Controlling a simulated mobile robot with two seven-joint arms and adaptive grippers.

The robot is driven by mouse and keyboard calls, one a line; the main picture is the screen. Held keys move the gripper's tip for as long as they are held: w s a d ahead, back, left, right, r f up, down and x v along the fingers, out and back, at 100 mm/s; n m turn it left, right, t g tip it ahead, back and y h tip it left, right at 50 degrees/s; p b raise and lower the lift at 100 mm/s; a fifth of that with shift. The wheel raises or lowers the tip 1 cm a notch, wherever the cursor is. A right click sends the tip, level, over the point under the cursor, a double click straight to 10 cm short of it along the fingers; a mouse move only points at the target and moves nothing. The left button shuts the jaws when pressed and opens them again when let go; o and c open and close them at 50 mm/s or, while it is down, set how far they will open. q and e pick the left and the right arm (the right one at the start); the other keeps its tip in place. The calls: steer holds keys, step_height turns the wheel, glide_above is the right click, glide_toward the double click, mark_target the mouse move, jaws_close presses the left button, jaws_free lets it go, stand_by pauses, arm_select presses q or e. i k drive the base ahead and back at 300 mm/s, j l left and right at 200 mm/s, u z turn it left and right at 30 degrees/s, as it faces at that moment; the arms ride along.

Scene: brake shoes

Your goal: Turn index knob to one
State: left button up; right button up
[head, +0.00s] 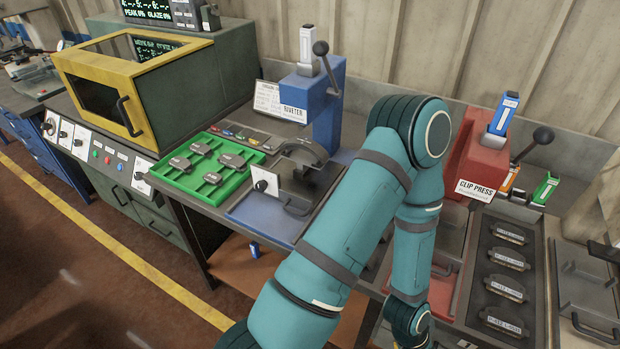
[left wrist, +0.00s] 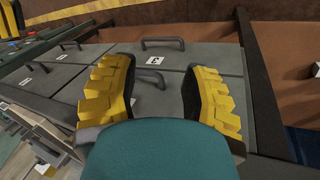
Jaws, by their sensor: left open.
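A green tray (head: 247,187) with several brake shoes sits left of the blue riveter (head: 322,118). The red clip press (head: 475,160) stands to the right, near a dark tray of labelled parts (head: 482,287). A yellow-framed oven (head: 118,68) is at the left.

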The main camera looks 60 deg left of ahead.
mark_target(261, 186)
steer(key=u, duration=2.15)
